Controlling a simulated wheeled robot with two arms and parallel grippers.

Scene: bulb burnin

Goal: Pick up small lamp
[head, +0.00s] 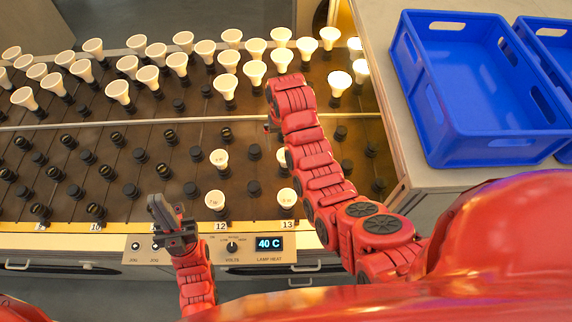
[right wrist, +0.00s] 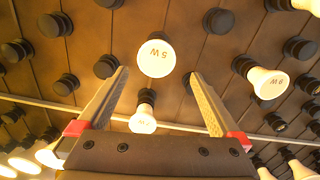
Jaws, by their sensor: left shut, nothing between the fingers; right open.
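Small white lamps stand in dark sockets on a brown slanted board. In the right wrist view, a lamp marked "5 W" (right wrist: 155,56) lies just beyond and between the fingertips of my right gripper (right wrist: 157,76), which is open and empty. A smaller-looking lamp (right wrist: 143,119) shows between the fingers, lower in the picture. Another lamp (right wrist: 267,83) is to the right of the fingers. In the head view, the right arm hides most of its gripper and the lamps beneath it. My left gripper (head: 168,222) is shut and empty above the board's front edge, left of a lamp (head: 215,201).
Many lamps, some glowing (head: 339,81), fill the back rows. Empty black sockets (head: 131,190) cover much of the front. A control panel reads 40 C (head: 269,243). A blue crate (head: 490,141) stands on the counter at right, with a second crate (head: 552,38) beside it.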

